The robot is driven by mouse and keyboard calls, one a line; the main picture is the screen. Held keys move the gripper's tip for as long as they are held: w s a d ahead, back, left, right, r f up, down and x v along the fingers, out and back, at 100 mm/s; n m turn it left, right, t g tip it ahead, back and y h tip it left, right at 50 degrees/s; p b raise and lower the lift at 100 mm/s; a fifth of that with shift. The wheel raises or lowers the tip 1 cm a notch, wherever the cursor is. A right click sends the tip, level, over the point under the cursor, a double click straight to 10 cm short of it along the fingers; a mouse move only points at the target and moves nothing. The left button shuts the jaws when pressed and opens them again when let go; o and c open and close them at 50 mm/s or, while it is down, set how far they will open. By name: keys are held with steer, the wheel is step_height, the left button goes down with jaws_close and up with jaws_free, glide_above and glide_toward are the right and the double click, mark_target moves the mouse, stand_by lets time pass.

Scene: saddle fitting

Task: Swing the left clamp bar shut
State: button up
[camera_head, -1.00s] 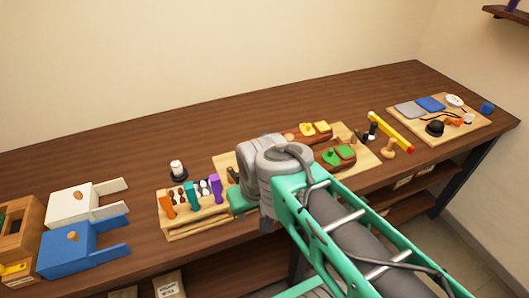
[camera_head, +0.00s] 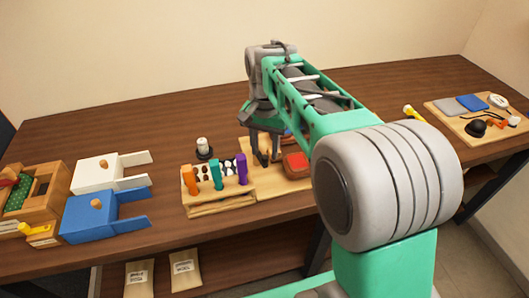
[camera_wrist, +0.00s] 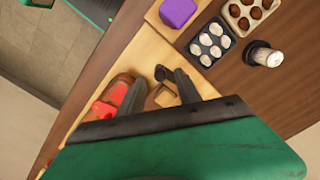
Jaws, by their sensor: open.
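My gripper (camera_head: 265,157) is open and points down over the left part of the light wooden board (camera_head: 251,185). In the wrist view the two dark fingers (camera_wrist: 155,85) are spread, with a small black part (camera_wrist: 161,73) between their tips. This may be the end of the left clamp bar; I cannot tell whether a finger touches it. A tan wooden block (camera_wrist: 165,96) lies between the fingers. A red piece (camera_wrist: 103,108) on a brown base is beside the left finger; it also shows in the head view (camera_head: 298,160). My arm hides the rest of the board.
A wooden rack (camera_head: 222,207) with orange, teal and purple upright pieces stands left of my gripper. A white-topped black knob (camera_head: 203,147) is behind it. White (camera_head: 97,172) and blue (camera_head: 92,218) forked blocks are farther left. A second board (camera_head: 470,127) lies far right.

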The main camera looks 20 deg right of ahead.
step_height(320, 180, down, 2)
jaws_close()
stand_by(0.6)
